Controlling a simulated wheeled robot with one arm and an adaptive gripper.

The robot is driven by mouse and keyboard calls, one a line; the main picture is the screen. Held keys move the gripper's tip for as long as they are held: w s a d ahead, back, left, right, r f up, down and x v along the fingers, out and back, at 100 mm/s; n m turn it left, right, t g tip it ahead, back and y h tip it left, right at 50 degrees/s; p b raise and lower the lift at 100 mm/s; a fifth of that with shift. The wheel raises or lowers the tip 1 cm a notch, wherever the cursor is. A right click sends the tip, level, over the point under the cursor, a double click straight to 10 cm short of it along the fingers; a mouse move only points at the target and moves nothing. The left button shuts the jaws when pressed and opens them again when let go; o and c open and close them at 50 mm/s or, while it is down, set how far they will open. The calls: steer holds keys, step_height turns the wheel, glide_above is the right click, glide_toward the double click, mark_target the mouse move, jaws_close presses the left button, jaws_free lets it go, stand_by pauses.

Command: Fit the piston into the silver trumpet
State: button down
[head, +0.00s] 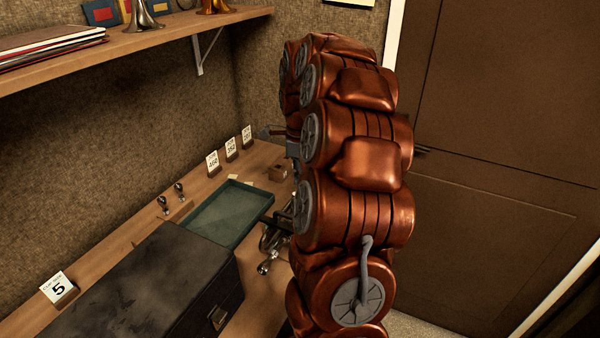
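A silver instrument with valves and tubing, likely the silver trumpet (268,262), lies on the bench to the left of my copper-coloured arm. The arm hides much of it. Two small dark-and-silver upright pieces stand at the back of the bench, one at the left (163,205) and one at the right (179,191); I cannot tell whether either is a piston. Grey parts that may belong to my gripper (272,132) show at the arm's left edge, above the bench. Its fingers are mostly hidden, and I cannot see whether it holds anything.
A green tray (192,236) lies on the bench beside a large dark case (130,290). Numbered cards (231,149) and a small wooden block (278,173) stand farther back. A card marked 5 (59,289) is at left. A shelf (140,42) overhangs the bench.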

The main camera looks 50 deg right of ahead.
steer(key=shift+f+b, duration=0.35)
steer(key=shift+b, duration=0.05)
steer(key=shift+r, duration=0.15)
step_height(320, 180, up, 15)
stand_by(1.4)
steer(key=s+a+f+n, duration=0.2)
steer(key=a+n, duration=0.5)
steer(key=a, duration=0.3)
steer(key=s+a+f+n, duration=0.3)
steer(key=a+n, duration=0.5)
steer(key=a, duration=0.2)
steer(key=s+a+f+n+g, duration=0.1)
steer(key=s+a+f+n, duration=0.4)
steer(key=s+n, duration=0.3)
steer(key=s+a+f+n, duration=0.6)
steer(key=s+a+n, duration=0.1)
steer(key=s, duration=0.3)
steer(key=shift+s+a+n+g, duration=0.25)
steer(key=shift+s+n+g, duration=0.15)
steer(key=shift+n, duration=0.1)
